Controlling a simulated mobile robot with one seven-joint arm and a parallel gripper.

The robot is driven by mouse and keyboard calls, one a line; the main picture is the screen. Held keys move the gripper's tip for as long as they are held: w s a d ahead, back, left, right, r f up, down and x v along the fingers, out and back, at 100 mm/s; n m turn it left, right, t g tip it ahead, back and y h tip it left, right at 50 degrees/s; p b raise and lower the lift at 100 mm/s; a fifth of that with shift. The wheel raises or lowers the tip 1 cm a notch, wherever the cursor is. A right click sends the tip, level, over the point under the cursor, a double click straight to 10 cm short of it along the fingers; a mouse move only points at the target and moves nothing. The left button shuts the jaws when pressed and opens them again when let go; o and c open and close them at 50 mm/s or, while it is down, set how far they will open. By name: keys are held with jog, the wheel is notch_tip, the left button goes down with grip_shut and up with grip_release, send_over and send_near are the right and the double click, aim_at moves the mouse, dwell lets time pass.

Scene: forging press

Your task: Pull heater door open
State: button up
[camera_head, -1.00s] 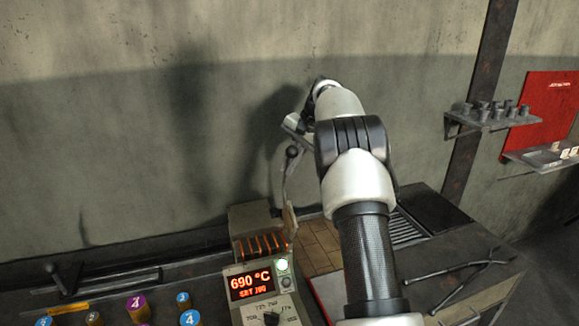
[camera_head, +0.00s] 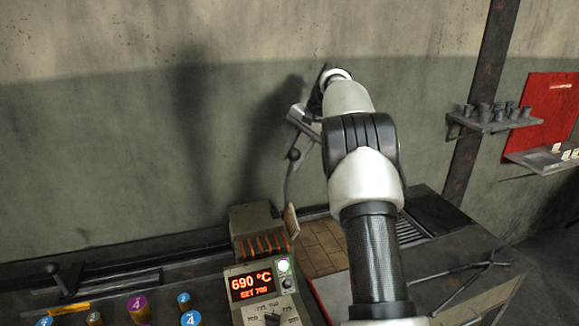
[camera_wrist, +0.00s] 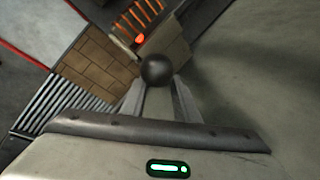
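The heater (camera_head: 250,220) stands low in the middle of the head view, with glowing orange coils on its front. They also show at the top of the wrist view (camera_wrist: 140,20). Its door (camera_head: 291,221) stands partly open at the right side, and a thin curved lever rises from it to a dark ball knob (camera_head: 294,155). In the wrist view the knob (camera_wrist: 157,69) sits between my fingertips, and both fingers reach its sides. My gripper (camera_head: 296,140) is above the heater, shut on the knob. The lever is mostly hidden in the wrist view.
A control box (camera_head: 258,287) reading 690 °C stands before the heater. Numbered cylinders (camera_head: 137,307) are at lower left. Brick surface (camera_head: 322,245) lies right of the door, with tongs (camera_head: 465,280) farther right. The wall is close behind.

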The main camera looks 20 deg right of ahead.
jog(key=v, duration=0.8)
jog(key=shift+s+r, duration=0.15)
